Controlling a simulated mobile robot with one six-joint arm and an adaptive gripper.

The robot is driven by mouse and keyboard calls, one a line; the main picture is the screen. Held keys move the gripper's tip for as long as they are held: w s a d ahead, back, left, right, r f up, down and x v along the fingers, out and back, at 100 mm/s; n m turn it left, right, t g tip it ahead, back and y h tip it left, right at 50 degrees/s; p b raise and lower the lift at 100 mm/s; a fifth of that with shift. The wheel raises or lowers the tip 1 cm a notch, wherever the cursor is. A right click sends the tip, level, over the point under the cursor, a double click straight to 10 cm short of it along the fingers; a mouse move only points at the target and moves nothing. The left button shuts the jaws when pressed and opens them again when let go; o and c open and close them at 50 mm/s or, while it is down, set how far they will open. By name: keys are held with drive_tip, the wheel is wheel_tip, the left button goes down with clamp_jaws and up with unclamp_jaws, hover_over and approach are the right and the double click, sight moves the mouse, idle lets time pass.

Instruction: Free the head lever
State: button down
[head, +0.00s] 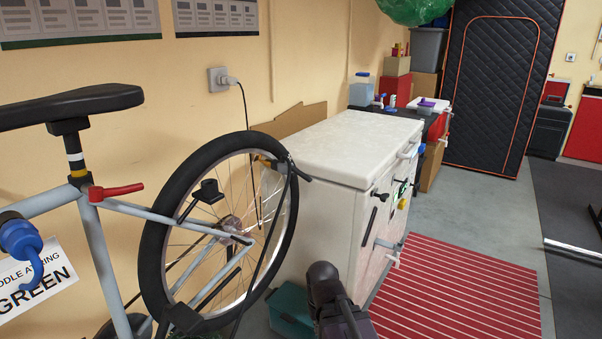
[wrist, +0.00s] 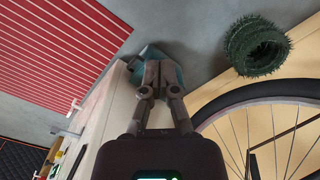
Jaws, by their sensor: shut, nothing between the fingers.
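A red lever (head: 116,192) sticks out to the right from the bicycle's frame, just below the black saddle (head: 70,106) and its post. A blue knob-like part (head: 20,240) is at the left edge, below the lever. I cannot tell for certain which part is the head lever. In the wrist view my gripper (wrist: 160,68) is shut and empty, its fingertips in front of a teal box (wrist: 172,70) near the floor. The red lever is out of the wrist view. In the head view my dark arm shows at the bottom, right of the bicycle wheel (head: 157,240); the fingertips are not clear there.
A white chest (head: 345,145) with handles and black knobs stands right of the wheel. The teal box also shows on the floor (head: 288,312). A spiky green ring (wrist: 257,48) lies near the wheel. A red striped mat (head: 455,290) and open grey floor are to the right.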

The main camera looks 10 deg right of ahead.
drive_tip(key=c, duration=1.4)
unclamp_jaws()
drive_tip(key=c, duration=0.7)
unclamp_jaws()
drive_tip(key=shift+r, duration=0.2)
drive_tip(key=shift+o, duration=0.7)
drive_tip(key=shift+w+r+p, duration=0.2)
drive_tip(key=shift+r+p, duration=0.05)
drive_tip(key=shift+p, duration=0.2)
drive_tip(key=w+d+r+n+t+y+p, duration=0.3)
drive_tip(key=w+r+p, duration=0.2)
drive_tip(key=r+p, duration=0.3)
drive_tip(key=w+d+r+n+t+y+p, duration=0.3)
drive_tip(key=w+r+p, duration=0.3)
drive_tip(key=r, duration=1)
drive_tip(key=w+d+r+n+t+y+p, duration=0.3)
drive_tip(key=w+r+p, duration=0.2)
drive_tip(key=r+p, duration=0.6)
wheel_tip(320, 180, up, 2)
drive_tip(key=shift+w+d+r+t+y+p, duration=0.1)
drive_tip(key=shift+w+d+t+y+p, duration=0.15)
drive_tip(key=shift+d+t+y+p, duration=0.1)
